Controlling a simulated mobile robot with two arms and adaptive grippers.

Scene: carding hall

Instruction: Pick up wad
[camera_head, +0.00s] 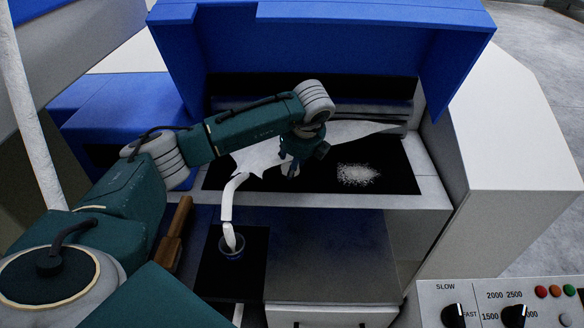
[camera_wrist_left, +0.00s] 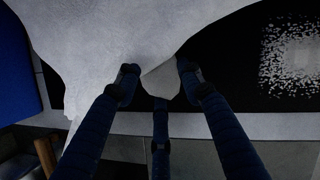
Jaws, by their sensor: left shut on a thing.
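A broad white sheet-like wad (camera_head: 345,132) lies across the black surface, with a ragged left end. My left gripper (camera_head: 290,168) is over it, coming down from above, and its fingers are mostly hidden by the arm in the head view. In the left wrist view, the fingers (camera_wrist_left: 159,80) are shut on a narrow tip of the white wad (camera_wrist_left: 110,40), which spreads out beyond them. A separate patch of loose white fluff (camera_head: 357,174) lies on the black surface to the right of the gripper. My right gripper is not in view.
A white curved strip (camera_head: 227,198) hangs down to a small dark cup (camera_head: 232,247) on a black mat (camera_head: 215,285). A wooden-handled tool (camera_head: 175,236) lies left of it. A blue hood (camera_head: 330,40) overhangs the back. A control panel (camera_head: 490,305) is at front right.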

